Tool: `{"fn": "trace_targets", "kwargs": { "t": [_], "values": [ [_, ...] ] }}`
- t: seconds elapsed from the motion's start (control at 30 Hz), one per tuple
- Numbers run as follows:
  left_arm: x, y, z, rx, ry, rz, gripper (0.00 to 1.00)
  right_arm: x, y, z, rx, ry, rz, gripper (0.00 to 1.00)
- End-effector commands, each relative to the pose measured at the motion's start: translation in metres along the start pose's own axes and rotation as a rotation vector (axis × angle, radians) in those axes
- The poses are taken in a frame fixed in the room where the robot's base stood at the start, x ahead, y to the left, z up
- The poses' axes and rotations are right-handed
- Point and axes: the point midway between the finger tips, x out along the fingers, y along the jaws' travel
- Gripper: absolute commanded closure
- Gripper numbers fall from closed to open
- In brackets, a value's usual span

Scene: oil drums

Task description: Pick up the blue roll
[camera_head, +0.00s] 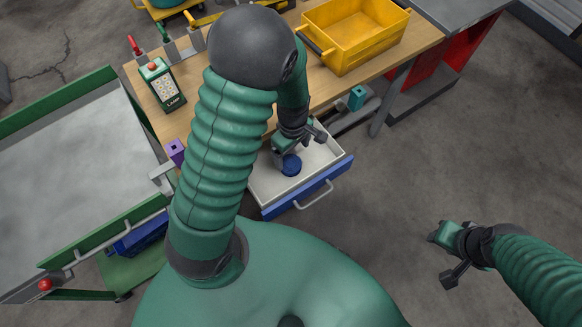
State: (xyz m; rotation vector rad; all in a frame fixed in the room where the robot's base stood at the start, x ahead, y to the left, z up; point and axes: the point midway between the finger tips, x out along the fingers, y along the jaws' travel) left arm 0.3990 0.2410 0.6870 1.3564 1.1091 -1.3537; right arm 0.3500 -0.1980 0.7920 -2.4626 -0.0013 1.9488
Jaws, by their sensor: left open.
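The blue roll (291,166) is a short, dark blue round piece inside the open drawer (264,187), which has a white inside and a blue front. My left gripper (299,147) reaches down into the drawer, open, with one finger close beside the roll and the other to its right. The gripper hides part of the far side of the roll. I cannot tell whether a finger touches it. My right gripper (444,257) is open and empty over the floor at the right.
The wooden workbench (345,82) stands behind the drawer, with a yellow bin (352,38) and a green device (161,86) on it. A green-edged cart (85,152) is at the left. The floor at right is clear.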

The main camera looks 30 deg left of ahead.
Motion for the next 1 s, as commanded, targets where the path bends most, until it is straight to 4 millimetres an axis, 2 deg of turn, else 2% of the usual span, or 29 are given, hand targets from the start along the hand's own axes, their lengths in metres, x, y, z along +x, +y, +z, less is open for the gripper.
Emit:
{"fn": "trace_targets", "kwargs": {
  "t": [0.03,0.23,0.43,0.67,1.0],
  "values": [
    [0.01,0.0,0.0,0.0,-0.001,-0.002,0.13,0.004,0.0,0.001,0.0,0.0,0.0,0.64],
    [0.028,-0.003,0.0,0.0,-0.001,-0.001,0.13,0.012,0.0,0.002,0.0,0.001,0.0,0.64],
    [0.064,-0.005,0.0,0.002,0.0,-0.002,0.13,0.026,0.0,0.006,0.0,0.0,0.0,0.64],
    [0.064,-0.004,0.0,0.003,0.001,0.001,0.13,0.025,0.0,0.005,0.0,0.001,0.0,0.64],
    [0.064,-0.004,0.0,0.002,0.001,0.001,0.58,0.025,0.0,0.005,0.0,0.001,0.0,0.64]
  ]
}}
